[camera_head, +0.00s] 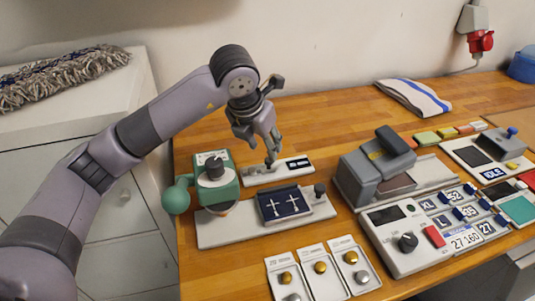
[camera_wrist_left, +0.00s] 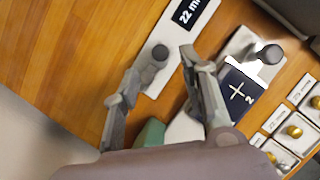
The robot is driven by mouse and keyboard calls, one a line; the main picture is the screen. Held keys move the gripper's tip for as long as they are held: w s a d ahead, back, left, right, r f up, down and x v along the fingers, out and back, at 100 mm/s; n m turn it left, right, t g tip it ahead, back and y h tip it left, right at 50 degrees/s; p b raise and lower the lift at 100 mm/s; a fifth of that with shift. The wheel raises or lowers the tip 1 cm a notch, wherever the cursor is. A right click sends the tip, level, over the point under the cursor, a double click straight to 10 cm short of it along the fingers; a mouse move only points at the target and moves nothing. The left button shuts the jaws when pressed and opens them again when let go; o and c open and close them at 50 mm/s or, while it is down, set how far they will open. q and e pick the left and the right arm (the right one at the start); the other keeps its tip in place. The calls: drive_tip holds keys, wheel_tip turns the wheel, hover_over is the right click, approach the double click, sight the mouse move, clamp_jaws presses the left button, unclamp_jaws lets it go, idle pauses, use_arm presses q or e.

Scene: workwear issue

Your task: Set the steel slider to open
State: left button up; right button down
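A pale strip (camera_head: 257,177) with a dark display at its right lies behind the green-headed press. In the left wrist view the strip (camera_wrist_left: 183,62) carries a dark round knob (camera_wrist_left: 160,53) and a display reading 22 m, cut off. My left gripper (camera_head: 271,158) is over this strip, pointing down. In the left wrist view the gripper (camera_wrist_left: 160,62) is open, with the knob showing between its fingers; I cannot tell whether they touch it. A second dark knob (camera_head: 319,189) stands right of the blue plate; it also shows in the wrist view (camera_wrist_left: 270,54). I cannot tell which is the steel slider.
The green press (camera_head: 222,180) stands left, with a blue plate (camera_head: 292,211) on its pale base. A grey machine (camera_head: 361,172) and control panel (camera_head: 405,265) stand right. Trays with metal buttons (camera_head: 318,278) lie in front. Bare wood (camera_head: 320,122) is free behind.

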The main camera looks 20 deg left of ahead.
sight(268, 160)
use_arm(q)
drive_tip(key=x, duration=0.5)
drive_tip(key=shift+w+d+f, duration=0.1)
drive_tip(key=shift+f, duration=0.25)
drive_tip(key=shift+c, duration=0.3)
clamp_jaws()
